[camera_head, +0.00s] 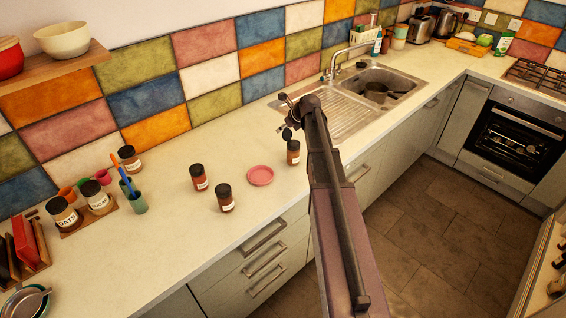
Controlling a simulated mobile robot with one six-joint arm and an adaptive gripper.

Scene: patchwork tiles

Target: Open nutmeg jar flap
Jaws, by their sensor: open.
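Several small spice jars with dark lids and pale labels stand on the counter. The labels are too small to read, so I cannot tell which is the nutmeg jar. One jar (293,154) stands just below my gripper, and a dark piece sticks up at its top left; I cannot tell whether this is a raised flap. Two more jars, one reddish-brown (200,184) and one nearer the front (225,204), stand upright further left. My gripper (284,113) is open and points left, above and slightly behind the nearest jar. I see no contact with it.
A pink plate (261,175) lies between the jars. The front counter strip is clear.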

